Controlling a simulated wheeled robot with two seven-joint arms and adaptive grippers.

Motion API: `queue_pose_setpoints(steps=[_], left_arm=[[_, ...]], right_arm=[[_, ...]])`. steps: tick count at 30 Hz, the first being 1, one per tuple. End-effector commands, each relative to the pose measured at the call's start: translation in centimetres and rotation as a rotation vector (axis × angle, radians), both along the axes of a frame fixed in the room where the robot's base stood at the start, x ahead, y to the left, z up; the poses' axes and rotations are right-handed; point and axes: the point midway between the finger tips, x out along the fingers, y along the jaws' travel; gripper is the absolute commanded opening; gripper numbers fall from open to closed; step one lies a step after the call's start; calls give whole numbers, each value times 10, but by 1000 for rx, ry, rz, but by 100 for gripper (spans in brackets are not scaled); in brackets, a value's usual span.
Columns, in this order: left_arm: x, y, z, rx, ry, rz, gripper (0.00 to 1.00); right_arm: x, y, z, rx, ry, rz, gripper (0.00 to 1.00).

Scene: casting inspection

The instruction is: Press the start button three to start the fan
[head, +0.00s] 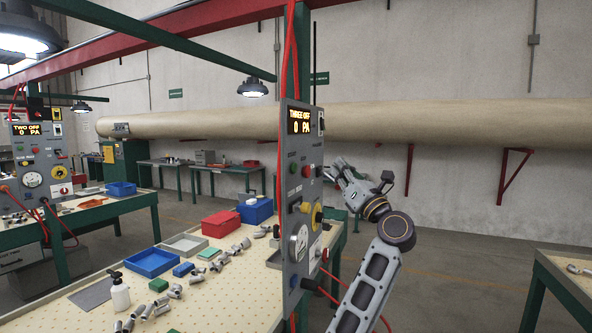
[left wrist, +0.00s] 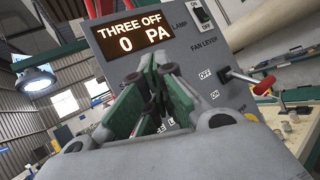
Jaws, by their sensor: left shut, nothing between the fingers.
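The grey control panel (head: 299,215) stands on the near table, its display (head: 299,121) reading THREE OFF, 0 PA. The display (left wrist: 133,36) also shows in the left wrist view. In the head view the panel carries a green button (head: 293,169) and a red button (head: 305,171) below the display. My left gripper (head: 338,166) is right of the panel's edge. In the left wrist view its shut, empty fingers (left wrist: 155,75) point at the panel just below the display. They hide the buttons there; I cannot tell whether they touch. My right gripper is not in view.
The panel's red-handled fan lever (left wrist: 266,85) sits right of the fingers, with a lamp switch (left wrist: 202,14) above. Metal castings, a blue tray (head: 152,263) and a red box (head: 221,223) lie left of the panel. A second panel (head: 40,165) reads TWO OFF.

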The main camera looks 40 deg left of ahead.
Motion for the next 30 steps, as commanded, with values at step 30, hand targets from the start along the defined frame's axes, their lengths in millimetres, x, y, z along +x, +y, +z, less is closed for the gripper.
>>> queue_pose_setpoints(steps=[30], left_arm=[[-6, 26, 1, -6, -22, -11, 0]], right_arm=[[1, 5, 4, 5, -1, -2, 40]])
